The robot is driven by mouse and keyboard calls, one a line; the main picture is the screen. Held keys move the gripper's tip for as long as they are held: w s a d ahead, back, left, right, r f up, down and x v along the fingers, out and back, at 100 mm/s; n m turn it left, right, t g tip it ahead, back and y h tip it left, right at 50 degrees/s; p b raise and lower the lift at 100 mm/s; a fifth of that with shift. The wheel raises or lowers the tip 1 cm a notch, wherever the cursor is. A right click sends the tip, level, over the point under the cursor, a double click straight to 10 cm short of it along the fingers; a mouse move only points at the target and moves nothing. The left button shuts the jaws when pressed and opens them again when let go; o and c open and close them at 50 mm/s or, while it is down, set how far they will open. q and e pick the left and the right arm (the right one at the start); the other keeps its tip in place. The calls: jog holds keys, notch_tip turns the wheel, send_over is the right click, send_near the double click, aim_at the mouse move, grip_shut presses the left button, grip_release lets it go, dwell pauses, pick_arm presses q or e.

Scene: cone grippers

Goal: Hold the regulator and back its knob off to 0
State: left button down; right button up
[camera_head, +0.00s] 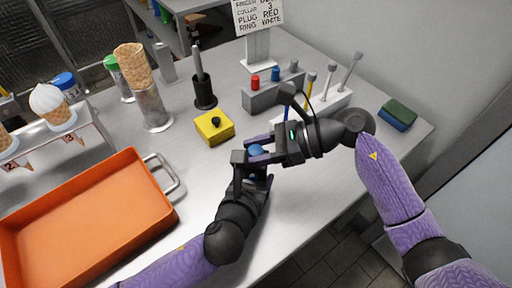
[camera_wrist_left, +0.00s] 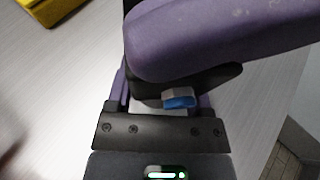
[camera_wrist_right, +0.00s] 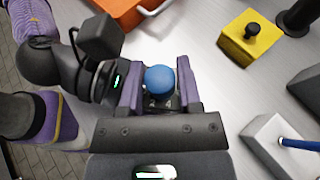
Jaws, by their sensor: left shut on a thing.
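The regulator (camera_wrist_right: 168,103) is a small dark body with a round blue knob (camera_wrist_right: 160,80) on top; a figure that looks like 4 shows beside the knob. My left gripper (camera_head: 252,172) is shut on the regulator's body and holds it above the table. My right gripper (camera_wrist_right: 163,92) reaches in from the right, its two fingers apart on either side of the knob. Any small gap between fingers and knob is hard to see. In the left wrist view a purple finger of my right gripper hides most of the regulator; a bit of blue (camera_wrist_left: 180,101) shows below it.
A yellow block (camera_head: 214,128) with a black knob stands just behind the grippers. An orange tray (camera_head: 88,222) lies at left. A grey block with red and blue pegs (camera_head: 272,92) and a white tool rack (camera_head: 322,108) stand behind. A green-blue sponge (camera_head: 398,115) lies at right.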

grip_shut()
jog(key=shift+m+t, duration=1.6)
jog(key=shift+t, duration=0.2)
jog(key=shift+o, duration=2.4)
grip_release()
jog(key=v, duration=1.2)
jog(key=shift+r, duration=0.2)
